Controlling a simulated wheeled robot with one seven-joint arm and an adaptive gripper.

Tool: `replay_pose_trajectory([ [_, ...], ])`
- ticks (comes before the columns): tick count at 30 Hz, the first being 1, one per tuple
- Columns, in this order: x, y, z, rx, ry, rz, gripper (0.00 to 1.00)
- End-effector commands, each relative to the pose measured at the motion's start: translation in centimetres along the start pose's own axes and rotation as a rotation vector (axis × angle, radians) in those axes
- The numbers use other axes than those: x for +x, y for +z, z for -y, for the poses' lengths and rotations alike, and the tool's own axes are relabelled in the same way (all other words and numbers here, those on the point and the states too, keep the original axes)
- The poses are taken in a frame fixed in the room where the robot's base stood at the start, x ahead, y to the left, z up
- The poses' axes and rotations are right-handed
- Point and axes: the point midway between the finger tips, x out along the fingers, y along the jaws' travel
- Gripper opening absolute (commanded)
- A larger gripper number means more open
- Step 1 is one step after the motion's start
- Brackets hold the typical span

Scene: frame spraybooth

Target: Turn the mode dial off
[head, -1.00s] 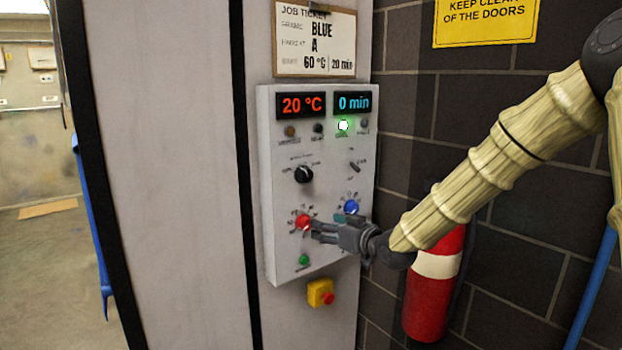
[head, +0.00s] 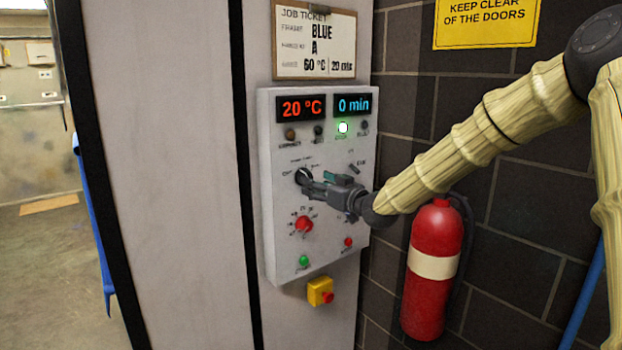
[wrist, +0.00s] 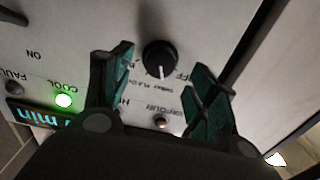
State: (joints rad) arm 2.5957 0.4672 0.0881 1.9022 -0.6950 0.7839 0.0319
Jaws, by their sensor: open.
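The mode dial is a round black knob (wrist: 160,58) with a white pointer line, seen in the wrist view between and just beyond my fingertips. In the head view the dial (head: 302,175) is at the middle left of the panel, partly hidden by my fingers. My gripper (head: 306,183) is open in front of it. In the wrist view its green-padded fingers (wrist: 162,88) stand apart on either side of the knob, and I see no contact. The pointer line runs toward the bottom of the wrist view. Part of an "OFF" label shows right of the knob.
The grey control panel (head: 277,230) carries displays of 20 °C and 0 min, and a lit green lamp (head: 343,128). A red dial (head: 303,224) and green button (head: 304,261) are below. A yellow emergency stop box (head: 319,292) and red extinguisher (head: 432,270) are nearby.

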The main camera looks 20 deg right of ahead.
Motion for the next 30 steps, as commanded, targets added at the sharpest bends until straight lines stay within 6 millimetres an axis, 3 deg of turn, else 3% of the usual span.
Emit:
replay_pose_trajectory([
  [9,3.1,0.0,0.0,0.000,0.000,0.001,0.59],
  [22,3.7,0.1,0.0,0.000,0.000,0.000,0.59],
  [30,3.7,0.1,0.0,0.000,0.000,0.001,0.13],
])
